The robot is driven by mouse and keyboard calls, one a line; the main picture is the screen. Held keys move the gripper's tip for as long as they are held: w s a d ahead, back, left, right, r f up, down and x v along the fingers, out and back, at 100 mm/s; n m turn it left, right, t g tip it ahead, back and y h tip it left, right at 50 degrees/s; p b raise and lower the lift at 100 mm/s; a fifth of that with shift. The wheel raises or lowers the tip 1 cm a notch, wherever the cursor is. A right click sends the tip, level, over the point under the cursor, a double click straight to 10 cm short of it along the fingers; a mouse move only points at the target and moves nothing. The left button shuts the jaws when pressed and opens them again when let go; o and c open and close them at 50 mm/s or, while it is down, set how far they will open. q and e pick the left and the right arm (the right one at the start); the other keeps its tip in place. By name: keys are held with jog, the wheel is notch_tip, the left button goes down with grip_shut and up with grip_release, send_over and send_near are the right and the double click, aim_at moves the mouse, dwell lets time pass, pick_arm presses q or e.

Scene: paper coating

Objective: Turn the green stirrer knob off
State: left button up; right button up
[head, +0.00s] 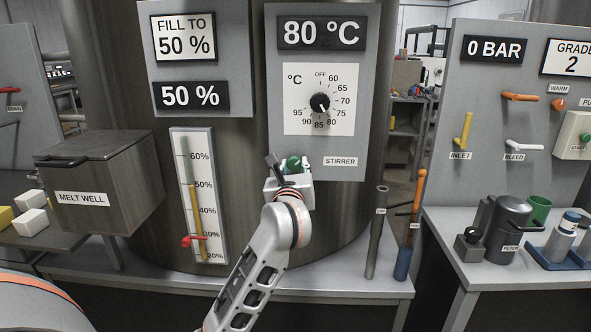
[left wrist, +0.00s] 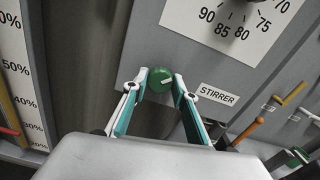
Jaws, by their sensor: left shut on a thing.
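The green stirrer knob (left wrist: 157,86) is on the grey panel, left of the STIRRER label (left wrist: 218,93). A white pointer mark shows on its face, slanting toward the right in the left wrist view. My left gripper (left wrist: 161,76) has one fingertip on each side of the knob and is shut on it. In the head view, my left gripper (head: 291,166) covers much of the knob, and only green parts show. My right gripper is not in view.
Above the knob is a black temperature dial (head: 320,102) under the 80 °C display (head: 322,33). To the left is a level gauge (head: 200,195) with a red pointer. Upright rods (head: 376,235) stand on the bench to the right.

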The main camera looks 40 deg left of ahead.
pick_arm(q)
jog(key=shift+f+n+b, duration=0.2)
jog(key=shift+n+b, duration=0.2)
jog(key=shift+n, duration=0.6)
jog(key=n+b, duration=0.1)
jog(key=n, duration=0.2)
jog(key=shift+n+b, duration=0.3)
jog(key=shift+b, duration=0.1)
jog(key=n+b, duration=0.1)
jog(key=n, duration=0.1)
jog(key=shift+n, duration=0.4)
jog(key=shift+r+n+b, duration=0.15)
jog(key=shift+n+b, duration=0.25)
jog(key=shift+n, duration=0.1)
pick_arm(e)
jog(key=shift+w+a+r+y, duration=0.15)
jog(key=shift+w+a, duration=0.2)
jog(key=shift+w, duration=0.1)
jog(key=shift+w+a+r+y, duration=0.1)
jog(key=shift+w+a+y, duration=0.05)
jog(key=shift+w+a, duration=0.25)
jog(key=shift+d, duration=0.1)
